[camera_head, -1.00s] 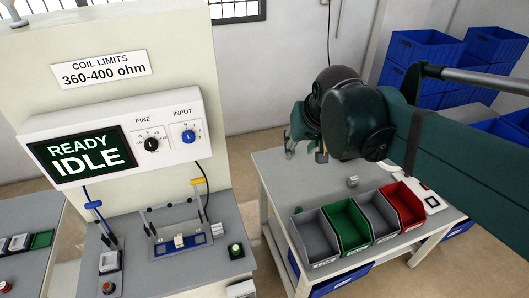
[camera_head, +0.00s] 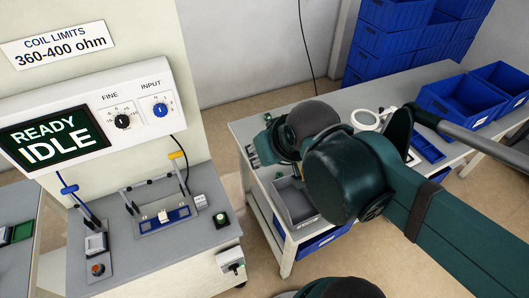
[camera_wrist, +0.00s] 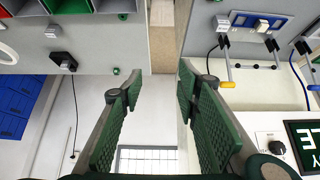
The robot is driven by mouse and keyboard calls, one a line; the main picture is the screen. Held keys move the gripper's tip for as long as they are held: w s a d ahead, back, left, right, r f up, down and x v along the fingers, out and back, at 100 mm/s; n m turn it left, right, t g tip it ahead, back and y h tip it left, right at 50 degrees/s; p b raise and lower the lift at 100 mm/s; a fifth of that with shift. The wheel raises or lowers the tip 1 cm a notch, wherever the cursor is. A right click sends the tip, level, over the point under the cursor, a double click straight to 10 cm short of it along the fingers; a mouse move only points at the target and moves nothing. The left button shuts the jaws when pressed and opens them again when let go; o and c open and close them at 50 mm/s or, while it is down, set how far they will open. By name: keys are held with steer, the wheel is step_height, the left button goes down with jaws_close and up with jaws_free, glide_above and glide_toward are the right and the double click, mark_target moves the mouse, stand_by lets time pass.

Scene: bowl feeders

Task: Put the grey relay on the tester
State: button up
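The tester shows at the left in the head view, with its blue socket strip (camera_head: 181,214) and a small pale block (camera_head: 163,216) on it. Its screen (camera_head: 50,135) reads READY IDLE. The strip also shows at the upper right of the wrist view (camera_wrist: 247,20). My gripper (camera_wrist: 155,88) is open, with nothing between its pads; in the head view it is mostly behind my arm, over the side table. A small light-grey block (camera_wrist: 53,31) on the side table, in the wrist view, may be the grey relay. The head view does not show the relay; my arm covers that area.
The side table (camera_head: 247,125) has a grey bin (camera_head: 295,205); green (camera_wrist: 68,6) and other bins show in the wrist view. Blue crates (camera_head: 385,45) stand behind. A raised clamp lever with a yellow tip (camera_head: 176,155) stands by the tester's socket. A floor gap separates both tables.

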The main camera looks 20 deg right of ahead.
steer(key=shift+o, duration=0.5)
